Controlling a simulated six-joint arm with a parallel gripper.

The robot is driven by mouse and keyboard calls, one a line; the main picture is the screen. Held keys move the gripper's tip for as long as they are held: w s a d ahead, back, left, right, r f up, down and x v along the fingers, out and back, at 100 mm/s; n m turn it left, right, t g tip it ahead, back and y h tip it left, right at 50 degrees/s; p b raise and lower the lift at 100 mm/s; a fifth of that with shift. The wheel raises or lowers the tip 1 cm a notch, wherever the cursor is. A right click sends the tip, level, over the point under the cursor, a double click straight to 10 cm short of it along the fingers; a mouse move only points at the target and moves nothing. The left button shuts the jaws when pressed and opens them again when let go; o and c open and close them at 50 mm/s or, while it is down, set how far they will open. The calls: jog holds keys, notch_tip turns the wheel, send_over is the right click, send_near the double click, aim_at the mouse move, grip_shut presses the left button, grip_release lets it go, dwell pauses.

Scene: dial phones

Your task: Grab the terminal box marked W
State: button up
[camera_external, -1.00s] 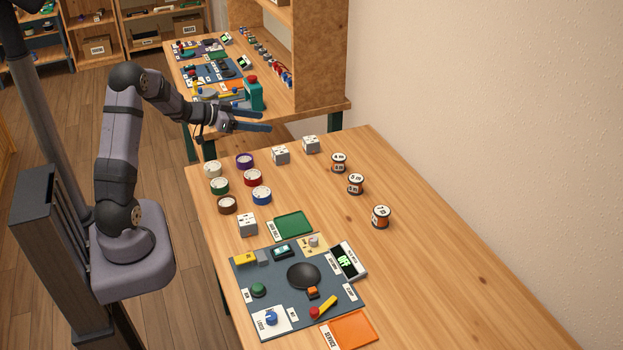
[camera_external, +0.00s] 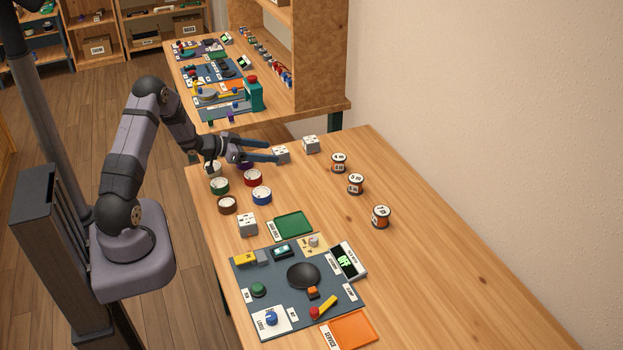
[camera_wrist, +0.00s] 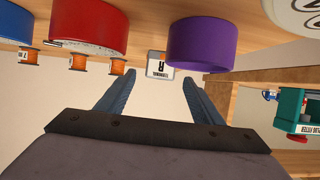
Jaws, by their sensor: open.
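Three white terminal boxes stand on the near table: one (camera_external: 281,157) by my fingertips, one (camera_external: 311,144) farther right, and one (camera_external: 247,225) nearer the control board. Their letters are too small to read in the external view. My gripper (camera_external: 276,150) is open and empty, above the table's far left end, with its fingers pointing right. In the wrist view, my open gripper (camera_wrist: 156,80) has a white box (camera_wrist: 160,65) ahead between the fingertips, apart from them. Its small label seems to show an R. I cannot tell which box bears W.
Colored dials, including a purple one (camera_wrist: 203,43) and a red one (camera_wrist: 90,25), lie close to my gripper. Several orange-and-white spools (camera_external: 356,184) stand to the right. The control board (camera_external: 245,280) and green tray (camera_external: 293,224) lie nearer. The table's right side is clear.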

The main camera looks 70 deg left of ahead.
aim_at(273, 152)
jog(key=shift+p+x, duration=0.45)
jog(key=shift+x, duration=2.55)
jog(key=c, duration=1.2)
notch_tip(273, 152, up, 10)
jog(key=shift+b, duration=0.3)
